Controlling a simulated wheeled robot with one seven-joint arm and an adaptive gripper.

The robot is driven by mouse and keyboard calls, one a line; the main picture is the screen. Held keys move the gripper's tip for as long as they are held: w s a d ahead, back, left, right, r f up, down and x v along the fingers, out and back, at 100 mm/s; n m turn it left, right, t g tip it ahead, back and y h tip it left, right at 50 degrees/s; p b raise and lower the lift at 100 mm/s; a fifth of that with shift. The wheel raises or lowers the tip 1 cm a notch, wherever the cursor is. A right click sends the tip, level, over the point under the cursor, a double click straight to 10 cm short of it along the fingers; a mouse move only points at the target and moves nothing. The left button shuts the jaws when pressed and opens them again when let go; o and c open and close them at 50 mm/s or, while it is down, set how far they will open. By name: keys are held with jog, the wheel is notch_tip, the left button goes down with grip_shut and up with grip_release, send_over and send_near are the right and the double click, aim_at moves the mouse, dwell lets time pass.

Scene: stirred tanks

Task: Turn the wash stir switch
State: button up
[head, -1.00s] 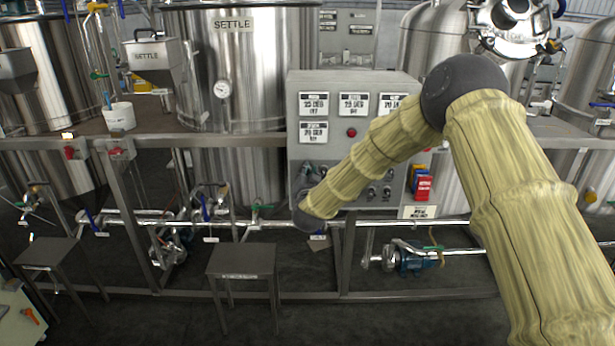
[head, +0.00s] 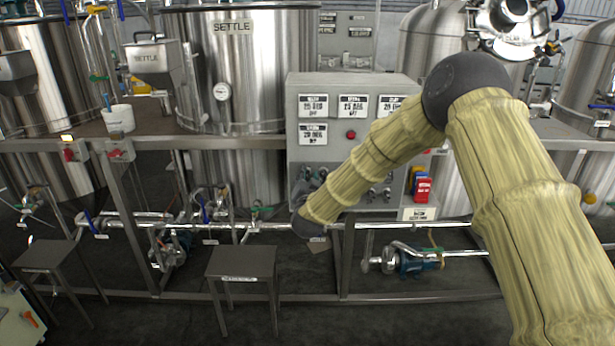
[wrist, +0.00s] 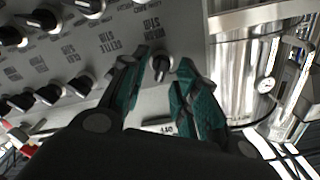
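The grey control panel (head: 340,146) stands in the middle of the head view, partly covered by my arm. In the wrist view its face (wrist: 120,45) shows upside down, with several black knobs and printed labels. One dark knob (wrist: 161,66) sits between my fingertips, near a label that seems to read wash stir (wrist: 154,27). My gripper (wrist: 166,72) has teal finger pads and is open, with a finger on each side of this knob. I cannot tell whether the pads touch it. In the head view my gripper is mostly hidden by my arm.
A steel rail (head: 240,142) runs along the tanks beside the panel. A settle tank (head: 250,75) stands behind left. Other knobs (wrist: 50,95) lie close to the left finger. Small steel stands (head: 240,263) and a pump (head: 410,259) are low in front.

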jog(key=s, duration=1)
jog(key=shift+s, duration=0.2)
jog(key=s+d+f+n+g, duration=0.1)
jog(key=s+d+f+g, duration=0.25)
jog(key=s+f, duration=0.55)
jog(key=s+d+f+n+g+y, duration=0.15)
jog(key=s+d+f+g, duration=0.35)
jog(key=f, duration=0.7)
jog(key=s+d+f+n+g, duration=0.1)
jog(key=s+d+f+n, duration=0.1)
jog(key=s+f, duration=0.75)
jog(key=s+d+f+g, duration=0.2)
jog(key=s+d+f, duration=0.1)
jog(key=s, duration=0.7)
jog(key=s+d+f+n+g+h, duration=0.1)
jog(key=s+d+f+g, duration=0.2)
jog(key=s, duration=0.8)
jog(key=s+d+f+g, duration=0.3)
jog(key=s+d+f, duration=0.1)
jog(key=s, duration=0.7)
jog(key=shift+s+d, duration=0.2)
jog(key=shift+d, duration=0.65)
jog(key=shift+g+h, duration=0.25)
